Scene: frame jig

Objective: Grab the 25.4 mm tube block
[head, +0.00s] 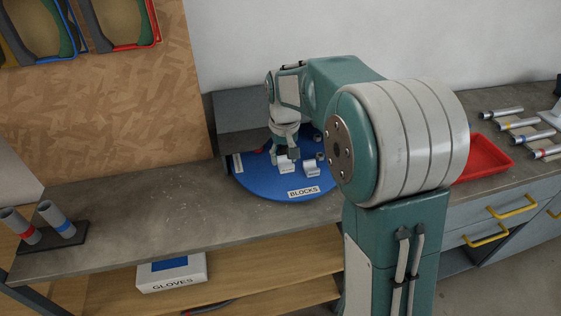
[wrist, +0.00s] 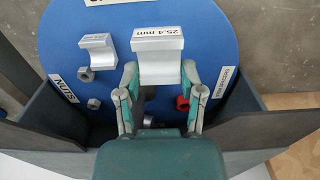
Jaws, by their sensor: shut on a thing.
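The 25.4 mm tube block (wrist: 157,62) is a pale grey block with a curved top and a "25.4 mm" label, standing on the blue round board (wrist: 72,32). My gripper (wrist: 160,76) has one finger at each side of the block and is shut on it. In the head view, the block (head: 286,168) shows under my gripper (head: 284,157), still at board level. I cannot tell whether it is lifted. A second, smaller tube block (wrist: 97,50) stands beside it to the left in the wrist view, apart from my fingers.
Nuts (wrist: 94,103) and a red piece (wrist: 183,103) lie on the board near my fingers. A dark grey bin wall (wrist: 52,120) borders the board.

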